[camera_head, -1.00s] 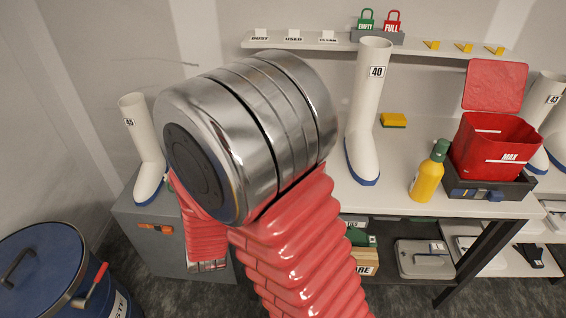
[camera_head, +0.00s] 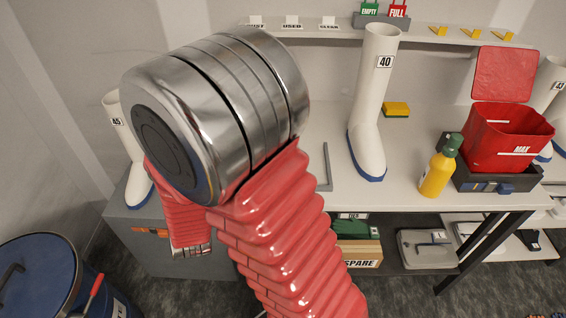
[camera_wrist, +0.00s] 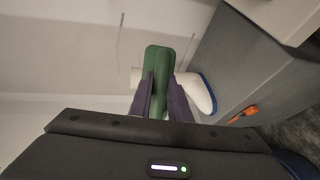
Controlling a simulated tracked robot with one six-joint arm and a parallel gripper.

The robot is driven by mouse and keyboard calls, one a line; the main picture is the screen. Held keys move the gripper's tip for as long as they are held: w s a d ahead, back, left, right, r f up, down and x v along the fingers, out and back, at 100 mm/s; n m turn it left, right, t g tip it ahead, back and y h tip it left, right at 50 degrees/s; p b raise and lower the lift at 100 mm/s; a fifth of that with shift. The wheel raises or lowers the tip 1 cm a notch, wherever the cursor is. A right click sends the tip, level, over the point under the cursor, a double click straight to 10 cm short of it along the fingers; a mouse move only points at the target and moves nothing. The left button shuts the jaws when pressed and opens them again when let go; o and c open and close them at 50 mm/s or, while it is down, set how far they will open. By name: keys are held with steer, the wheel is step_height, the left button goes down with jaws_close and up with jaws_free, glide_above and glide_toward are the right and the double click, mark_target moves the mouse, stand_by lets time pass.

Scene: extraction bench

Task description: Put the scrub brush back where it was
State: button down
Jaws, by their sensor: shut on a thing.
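In the wrist view my gripper (camera_wrist: 161,88) is shut on a green object with a rounded end, which looks like the scrub brush (camera_wrist: 157,58). It sticks out beyond the dark fingers; no bristles show. In the head view the gripper and the brush are hidden behind my arm. A thin grey angled piece (camera_head: 327,170) lies on the bench (camera_head: 410,205), left of the white boot marked 40 (camera_head: 370,110).
Another white boot (camera_head: 130,150) stands on the grey cabinet at left. A yellow bottle (camera_head: 440,168), a red MAX bin (camera_head: 505,140) and a yellow sponge (camera_head: 396,109) stand right of boot 40. A blue drum (camera_head: 40,280) is at lower left.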

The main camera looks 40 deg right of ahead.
steer(key=shift+d, duration=0.25)
